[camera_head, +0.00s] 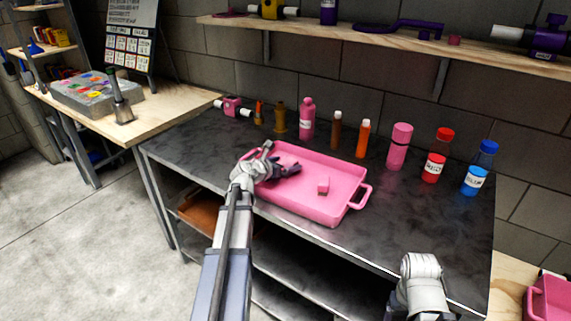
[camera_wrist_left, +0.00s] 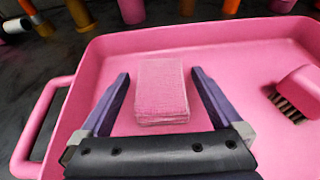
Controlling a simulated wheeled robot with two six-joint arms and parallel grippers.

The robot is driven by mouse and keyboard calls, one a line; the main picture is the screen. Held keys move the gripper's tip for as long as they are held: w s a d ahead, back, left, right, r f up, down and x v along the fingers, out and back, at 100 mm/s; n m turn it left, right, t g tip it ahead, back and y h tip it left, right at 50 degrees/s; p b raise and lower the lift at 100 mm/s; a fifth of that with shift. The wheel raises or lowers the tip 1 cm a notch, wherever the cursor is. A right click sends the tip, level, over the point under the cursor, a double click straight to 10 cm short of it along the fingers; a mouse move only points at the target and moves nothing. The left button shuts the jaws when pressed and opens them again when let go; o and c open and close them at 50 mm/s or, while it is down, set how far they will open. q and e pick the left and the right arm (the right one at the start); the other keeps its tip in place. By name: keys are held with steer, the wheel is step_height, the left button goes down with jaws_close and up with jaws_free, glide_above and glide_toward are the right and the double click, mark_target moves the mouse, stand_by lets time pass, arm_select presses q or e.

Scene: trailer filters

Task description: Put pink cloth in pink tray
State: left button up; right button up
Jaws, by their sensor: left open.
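The pink tray (camera_head: 335,208) lies on the dark workbench, with a handle at each end. In the left wrist view the tray (camera_wrist_left: 200,42) fills most of the picture. The pink cloth (camera_wrist_left: 161,92) is a folded block inside the tray outline, between the two fingers of my left gripper (camera_wrist_left: 161,80), with gaps on both sides. My left gripper (camera_head: 283,166) is open over the tray's left part in the head view, where the cloth cannot be made out behind it. Part of my right arm shows at the lower right; its gripper is not visible.
A pink brush (camera_head: 323,186) lies in the tray, right of the cloth; it shows in the left wrist view (camera_wrist_left: 300,90). Several bottles stand behind the tray, including a pink one (camera_head: 307,118) and a blue-capped one (camera_head: 480,168). The workbench's front right is clear.

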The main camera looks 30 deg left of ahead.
arm_select(q)
steer(key=p+v, duration=0.3)
steer(key=v, duration=0.7)
steer(key=shift+r+p, duration=0.1)
steer(key=shift+p, duration=0.2)
steer(key=shift+v, duration=0.85)
steer(key=shift+s, duration=0.1)
